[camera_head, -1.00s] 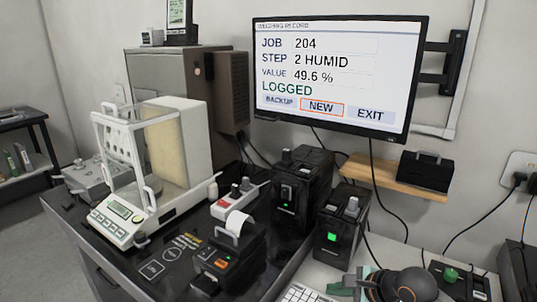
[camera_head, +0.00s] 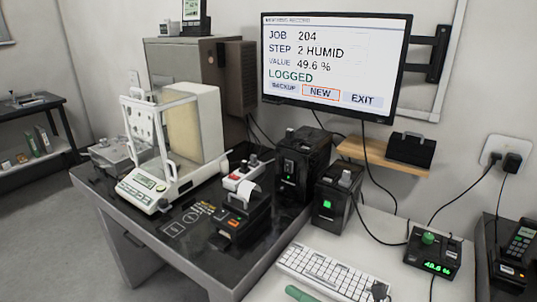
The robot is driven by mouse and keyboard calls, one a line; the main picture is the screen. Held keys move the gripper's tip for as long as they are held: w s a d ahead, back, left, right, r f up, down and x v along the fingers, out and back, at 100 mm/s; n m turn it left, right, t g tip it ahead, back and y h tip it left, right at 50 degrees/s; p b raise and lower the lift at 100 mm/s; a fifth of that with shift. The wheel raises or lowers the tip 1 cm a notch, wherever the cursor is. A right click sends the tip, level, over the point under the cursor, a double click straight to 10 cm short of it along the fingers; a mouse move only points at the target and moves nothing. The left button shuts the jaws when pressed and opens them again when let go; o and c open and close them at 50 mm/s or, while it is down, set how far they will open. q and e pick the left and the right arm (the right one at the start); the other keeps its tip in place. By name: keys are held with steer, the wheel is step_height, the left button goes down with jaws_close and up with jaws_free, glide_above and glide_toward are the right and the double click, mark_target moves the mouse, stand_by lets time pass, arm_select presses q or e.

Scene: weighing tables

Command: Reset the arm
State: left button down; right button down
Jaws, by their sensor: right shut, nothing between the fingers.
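My right gripper (camera_head: 379,290) shows only as a small dark tip at the bottom edge, by the right end of the white keyboard (camera_head: 325,272). It is shut with nothing seen in it, and most of it is out of the picture. My left gripper is not in view. The wall monitor (camera_head: 335,65) reads job 204, step 2 humid, value 49.6 %, LOGGED, with NEW outlined in orange.
A balance with an open-framed white shield (camera_head: 145,190) and a small printer (camera_head: 240,220) stand on the dark table (camera_head: 130,205). A black meter with a green knob (camera_head: 432,255) sits right of the keyboard. A green handle-like thing (camera_head: 300,293) lies in front. Cables hang at right.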

steer(key=s+d+f+m+h+p, duration=0.1)
steer(key=s+d+f+m+h, duration=0.1)
steer(key=m, duration=0.7)
steer(key=s+d+f+m+t+h+p, duration=0.1)
steer(key=s+d+f+m+h, duration=0.2)
steer(key=m, duration=0.7)
steer(key=s+d+f+m+t+h+p, duration=0.1)
steer(key=s+d+f+m+h, duration=0.2)
steer(key=m, duration=0.7)
steer(key=shift+s+d+f+h+p, duration=0.15)
steer(key=shift+d+f+h+p, duration=0.05)
steer(key=shift+d+f+h, duration=0.6)
steer(key=shift+s+d+f+h+p, duration=0.1)
steer(key=shift+d+f+h+p, duration=0.1)
steer(key=shift+d+f+h, duration=0.6)
arm_select(q)
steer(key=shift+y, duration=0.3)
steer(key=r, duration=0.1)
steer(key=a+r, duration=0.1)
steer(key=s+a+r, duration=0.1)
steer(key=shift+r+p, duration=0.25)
steer(key=shift+p, duration=0.15)
arm_select(e)
steer(key=s+f+m+g, duration=0.3)
steer(key=s+f+m, duration=0.3)
steer(key=s, duration=0.2)
steer(key=shift+s+a+f+g+h, duration=0.3)
steer(key=shift+f+g, duration=0.05)
steer(key=shift+g, duration=0.05)
